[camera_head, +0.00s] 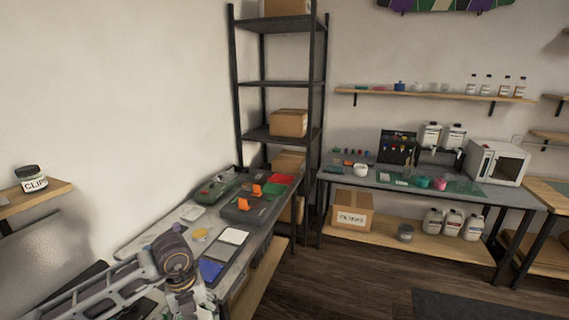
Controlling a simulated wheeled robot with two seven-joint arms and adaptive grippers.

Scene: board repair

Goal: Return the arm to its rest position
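One arm of mine comes in from the lower left in the head view. It lies in front of the near end of the long workbench (251,241). Its dark rounded joint shows over the bench, and the part past it runs down towards the bottom edge of the picture. I make out no gripper fingers on it. My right arm and gripper do not show.
A black shelf rack (280,84) stands behind.

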